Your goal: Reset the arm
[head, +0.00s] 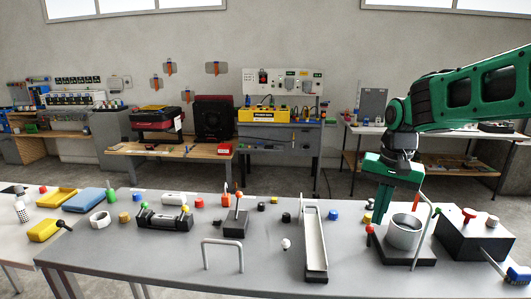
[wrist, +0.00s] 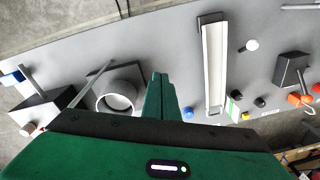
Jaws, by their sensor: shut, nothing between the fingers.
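My green arm comes in from the right in the head view. My gripper (head: 378,217) points down above the right part of the grey table (head: 270,262), just left of a grey metal cup (head: 404,232) on a black stand. In the wrist view my gripper's fingers (wrist: 158,82) are together with nothing between them. The same cup (wrist: 117,95) shows to their left there. A long white tray (head: 315,243) lies left of my gripper in the head view, and it also shows in the wrist view (wrist: 215,65).
A black box with a red knob (head: 469,216) stands at the right. A grey arch handle (head: 222,255), a black block with a lever (head: 236,222) and several small coloured knobs stand on the table. A thin curved rod rises beside the cup. Bare table lies at the front left.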

